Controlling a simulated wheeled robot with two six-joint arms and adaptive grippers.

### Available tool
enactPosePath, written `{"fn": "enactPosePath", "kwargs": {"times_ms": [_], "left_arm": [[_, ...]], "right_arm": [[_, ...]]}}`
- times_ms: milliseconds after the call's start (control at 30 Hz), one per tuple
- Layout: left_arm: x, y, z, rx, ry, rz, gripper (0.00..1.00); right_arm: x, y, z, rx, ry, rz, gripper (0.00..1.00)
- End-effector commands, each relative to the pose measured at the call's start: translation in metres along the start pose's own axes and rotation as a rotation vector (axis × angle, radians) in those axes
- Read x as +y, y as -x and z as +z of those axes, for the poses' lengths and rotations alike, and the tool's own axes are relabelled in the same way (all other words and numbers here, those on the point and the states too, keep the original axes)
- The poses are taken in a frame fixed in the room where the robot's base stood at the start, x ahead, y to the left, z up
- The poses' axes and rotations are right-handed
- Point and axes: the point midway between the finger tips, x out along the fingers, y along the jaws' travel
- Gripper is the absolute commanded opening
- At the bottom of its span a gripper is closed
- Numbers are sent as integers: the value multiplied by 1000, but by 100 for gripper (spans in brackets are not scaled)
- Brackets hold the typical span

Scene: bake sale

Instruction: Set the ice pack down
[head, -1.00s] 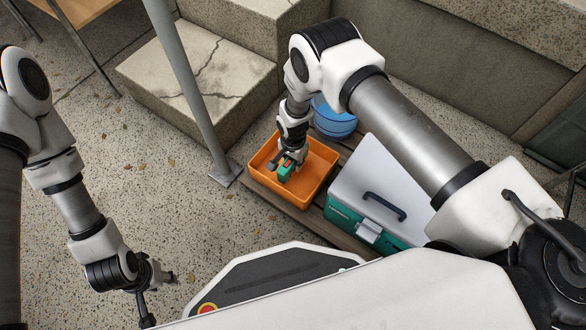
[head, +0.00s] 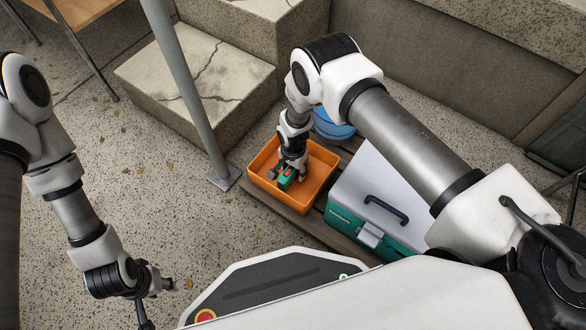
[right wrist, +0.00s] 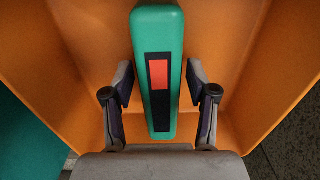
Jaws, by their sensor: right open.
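The ice pack (head: 287,178) is a green block with a black and orange label. It lies inside the orange bin (head: 322,193), and it also shows in the right wrist view (right wrist: 160,25), lengthwise between my fingers. My right gripper (head: 288,171) reaches down into the bin. Its fingers (right wrist: 160,85) are open, one on each side of the ice pack, with a visible gap on both sides. My left gripper (head: 160,298) hangs empty at the lower left, far from the bin, with its fingers spread.
A cool box (head: 385,180) with a grey lid and green body stands right of the bin. A blue round container (head: 333,125) is behind it. A grey pole (head: 190,90) stands just left, before cracked stone steps (head: 200,75).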

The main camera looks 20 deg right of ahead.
Motion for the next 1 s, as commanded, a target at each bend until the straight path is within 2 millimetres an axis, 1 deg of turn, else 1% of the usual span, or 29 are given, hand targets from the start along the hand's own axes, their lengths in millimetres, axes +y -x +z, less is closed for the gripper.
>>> {"fn": "enactPosePath", "kwargs": {"times_ms": [33,67,300,400,533,867,933,1000], "left_arm": [[0,8,0,0,0,0,40],[0,12,0,0,-1,0,40],[0,45,0,0,-1,0,40],[0,54,0,0,-1,0,40],[0,59,0,0,-1,0,40],[0,58,0,0,-1,0,40],[0,63,0,0,-1,0,40],[1,74,0,0,-1,0,40]], "right_arm": [[-1,13,-1,2,0,-2,58],[-1,20,-1,2,0,-2,58],[-1,85,-1,2,-1,-2,58],[-1,104,-1,1,-1,-1,58],[-1,117,0,1,0,-1,58],[-1,118,0,0,0,-1,58],[-1,123,0,1,0,-1,58],[-1,135,0,1,0,-1,58]]}}
